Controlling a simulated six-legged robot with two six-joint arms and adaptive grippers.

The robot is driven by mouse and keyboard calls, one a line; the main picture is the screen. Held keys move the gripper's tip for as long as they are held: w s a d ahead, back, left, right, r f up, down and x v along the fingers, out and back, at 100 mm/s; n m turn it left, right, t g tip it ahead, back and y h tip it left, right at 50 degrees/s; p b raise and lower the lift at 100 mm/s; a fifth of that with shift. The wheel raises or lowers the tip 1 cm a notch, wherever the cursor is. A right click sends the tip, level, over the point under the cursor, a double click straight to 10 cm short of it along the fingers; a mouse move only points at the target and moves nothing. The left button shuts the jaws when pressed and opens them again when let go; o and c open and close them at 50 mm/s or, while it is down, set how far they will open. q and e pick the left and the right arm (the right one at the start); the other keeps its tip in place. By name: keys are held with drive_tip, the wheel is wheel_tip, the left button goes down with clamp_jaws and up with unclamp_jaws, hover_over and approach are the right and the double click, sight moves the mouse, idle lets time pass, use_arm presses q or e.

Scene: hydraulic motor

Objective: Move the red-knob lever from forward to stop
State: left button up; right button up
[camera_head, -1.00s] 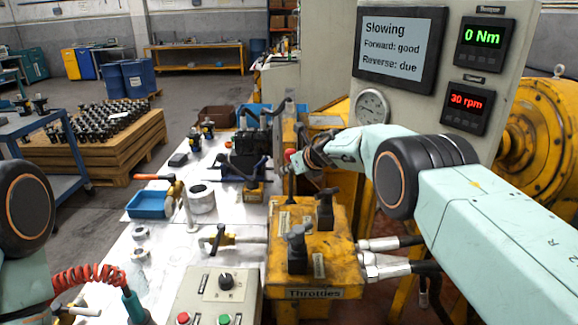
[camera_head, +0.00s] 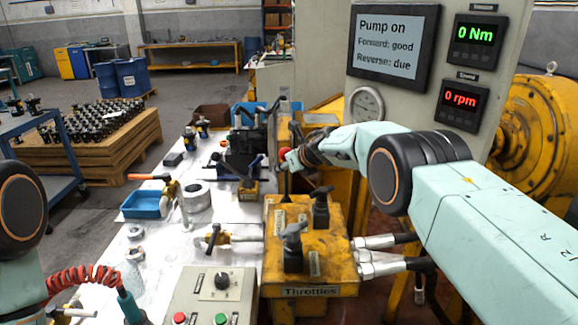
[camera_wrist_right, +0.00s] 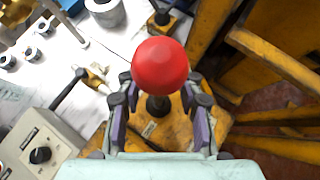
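The red knob (camera_head: 283,155) sits on its lever, behind the yellow Throttles box in the head view. It shows large in the right wrist view (camera_wrist_right: 160,65), with a dark stem below it. My right gripper (camera_wrist_right: 160,82) has one fingertip on each side of the knob, touching it as far as I can see. In the head view my right gripper (camera_head: 308,150) reaches in from the right and hides part of the lever. The display (camera_head: 391,46) reads "Pump on, Forward: good, Reverse: due". My left gripper is out of view.
The yellow Throttles box (camera_head: 312,270) with two black-handled levers stands in front. A grey control box (camera_head: 205,293) with a black dial is beside it. The white bench (camera_head: 150,248) holds rings, a blue tray (camera_head: 143,204) and tools. The torque meter reads 0 Nm, the speed meter 0 rpm.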

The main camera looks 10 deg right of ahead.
drive_tip(key=v, duration=1.2)
idle(0.3)
drive_tip(key=shift+r, duration=0.1)
